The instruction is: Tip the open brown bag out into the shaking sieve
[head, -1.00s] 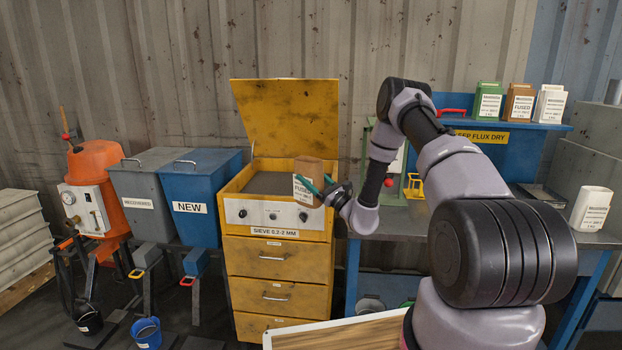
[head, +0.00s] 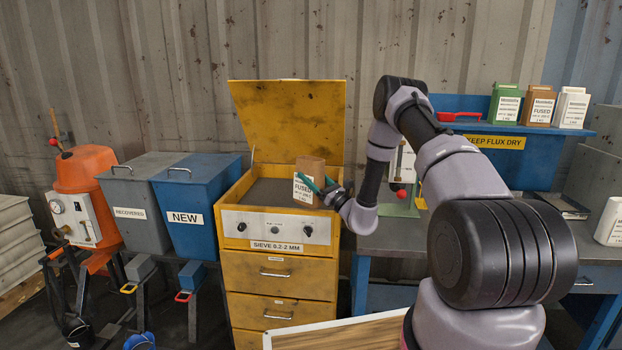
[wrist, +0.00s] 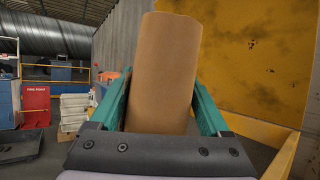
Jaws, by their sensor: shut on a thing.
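The brown bag (head: 310,172) with a white FUSED label is upright in my gripper (head: 317,187), over the right part of the sieve. In the wrist view the plain back of the bag (wrist: 162,65) stands between the two green fingers of my gripper (wrist: 160,95), which are shut on it. Its mouth is not visible. The sieve (head: 276,228) is a yellow cabinet with its lid (head: 290,125) raised and a dark grey bed (head: 275,190) open below. I cannot tell whether the bed is shaking. No grains show on it.
Left of the sieve stand a blue NEW bin (head: 200,195), a grey RECOVERED bin (head: 140,200) and an orange machine (head: 85,185). On the right a workbench (head: 420,235) holds a white container (head: 610,222). Several bags stand on a blue shelf (head: 565,128) behind.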

